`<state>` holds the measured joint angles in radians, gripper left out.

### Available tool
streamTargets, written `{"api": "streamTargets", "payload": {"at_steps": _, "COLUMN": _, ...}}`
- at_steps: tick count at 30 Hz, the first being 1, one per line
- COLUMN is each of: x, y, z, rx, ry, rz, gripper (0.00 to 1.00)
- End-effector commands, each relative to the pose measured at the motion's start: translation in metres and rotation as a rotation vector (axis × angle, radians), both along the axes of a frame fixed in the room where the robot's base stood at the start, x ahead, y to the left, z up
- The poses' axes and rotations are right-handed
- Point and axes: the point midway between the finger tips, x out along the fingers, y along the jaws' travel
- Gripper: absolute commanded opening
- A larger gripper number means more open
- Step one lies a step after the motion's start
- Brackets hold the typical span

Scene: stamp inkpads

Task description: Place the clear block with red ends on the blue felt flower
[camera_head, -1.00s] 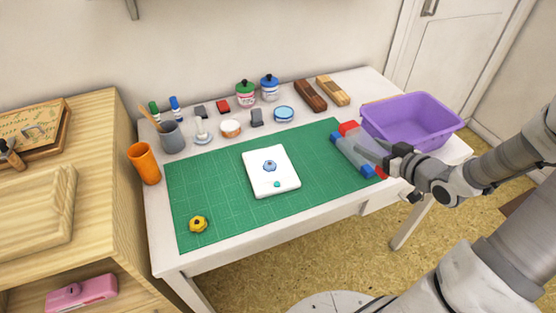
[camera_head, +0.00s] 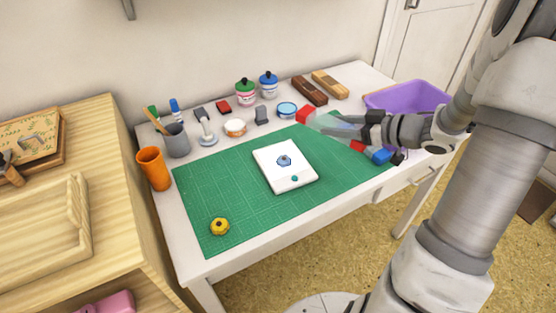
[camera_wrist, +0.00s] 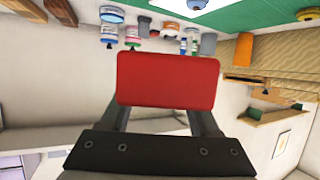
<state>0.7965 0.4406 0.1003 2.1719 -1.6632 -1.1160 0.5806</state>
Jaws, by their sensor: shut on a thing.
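The clear block with red ends (camera_head: 306,117) is held in my gripper (camera_head: 362,128), which is shut on it above the right back of the green mat. One red end fills the middle of the wrist view (camera_wrist: 167,80) between the fingers. The blue felt flower (camera_head: 284,160) lies on a white pad (camera_head: 300,178) on the mat, left of and below the block in the head view. The block is apart from the flower. My gripper covers part of the block.
A block with blue ends (camera_head: 382,156) lies at the mat's right edge, partly hidden. A purple tub (camera_head: 400,97) stands at the back right. Jars, stamps and an orange cup (camera_head: 154,169) line the back and left. A yellow flower (camera_head: 219,227) lies front left; the mat around it is clear.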

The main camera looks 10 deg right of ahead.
Motion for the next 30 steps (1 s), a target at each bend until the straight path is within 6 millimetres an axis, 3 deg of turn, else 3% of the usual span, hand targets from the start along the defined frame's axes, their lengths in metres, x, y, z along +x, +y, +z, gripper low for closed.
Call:
{"api": "streamTargets", "payload": {"at_steps": 4, "x": 0.005, "y": 0.016, "z": -0.01, "rx": 0.003, "ry": 0.001, "rz": 0.01, "gripper": 0.0}}
{"api": "streamTargets", "payload": {"at_steps": 12, "x": 0.023, "y": 0.074, "z": -0.05, "rx": 0.002, "ry": 0.002, "rz": 0.011, "gripper": 0.0}}
{"api": "streamTargets", "payload": {"at_steps": 18, "x": 0.034, "y": 0.105, "z": -0.067, "rx": 0.001, "ry": 0.001, "rz": 0.008, "gripper": 0.0}}
{"api": "streamTargets", "payload": {"at_steps": 24, "x": 0.037, "y": 0.112, "z": -0.074, "rx": 0.001, "ry": 0.001, "rz": 0.006, "gripper": 0.0}}
{"api": "streamTargets", "payload": {"at_steps": 30, "x": 0.037, "y": 0.111, "z": -0.103, "rx": 0.002, "ry": 0.002, "rz": 0.005, "gripper": 0.0}}
